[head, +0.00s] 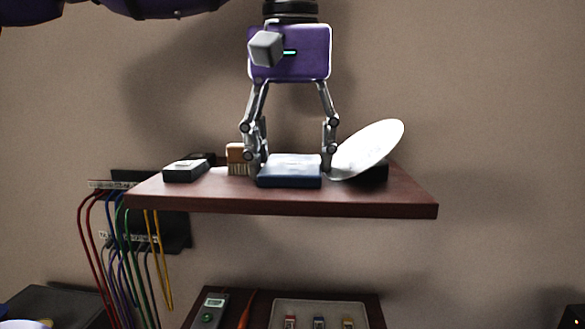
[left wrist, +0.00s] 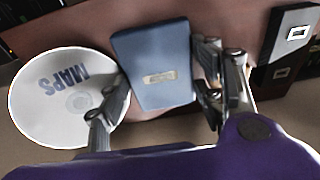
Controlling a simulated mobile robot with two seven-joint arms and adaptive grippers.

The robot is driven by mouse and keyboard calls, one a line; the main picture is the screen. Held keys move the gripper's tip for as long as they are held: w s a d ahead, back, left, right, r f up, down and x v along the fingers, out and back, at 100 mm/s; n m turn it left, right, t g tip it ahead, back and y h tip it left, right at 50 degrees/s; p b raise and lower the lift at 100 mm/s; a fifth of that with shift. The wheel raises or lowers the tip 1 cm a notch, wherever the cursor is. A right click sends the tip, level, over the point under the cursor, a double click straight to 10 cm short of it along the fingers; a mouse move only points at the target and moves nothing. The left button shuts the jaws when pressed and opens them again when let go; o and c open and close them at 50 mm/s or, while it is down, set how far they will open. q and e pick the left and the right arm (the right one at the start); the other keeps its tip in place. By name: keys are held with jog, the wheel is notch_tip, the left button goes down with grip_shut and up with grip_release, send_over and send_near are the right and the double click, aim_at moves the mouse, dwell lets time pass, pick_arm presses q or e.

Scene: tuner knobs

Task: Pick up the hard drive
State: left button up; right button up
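The hard drive, a flat blue box (head: 290,170), lies on the brown wall shelf (head: 400,198) near its middle. In the left wrist view the hard drive (left wrist: 155,62) shows a small pale label on its top. My left gripper (head: 294,165) points straight down over it, one finger at each side of the box. In the left wrist view the fingers (left wrist: 163,85) straddle the box, close to its edges. They look open, with a small gap at the right side in the head view; contact on the other side is unclear. My right gripper is not in view.
A white dish (head: 372,148) marked MAPS leans tilted close to the right finger, over a dark object. A brush (head: 238,156) and a black box (head: 186,170) stand to the left. Coloured cables (head: 100,230) hang left. A lower shelf holds a meter (head: 209,308) and a tray (head: 337,308).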

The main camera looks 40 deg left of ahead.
pick_arm(q)
grip_shut()
jog(key=shift+r, duration=0.1)
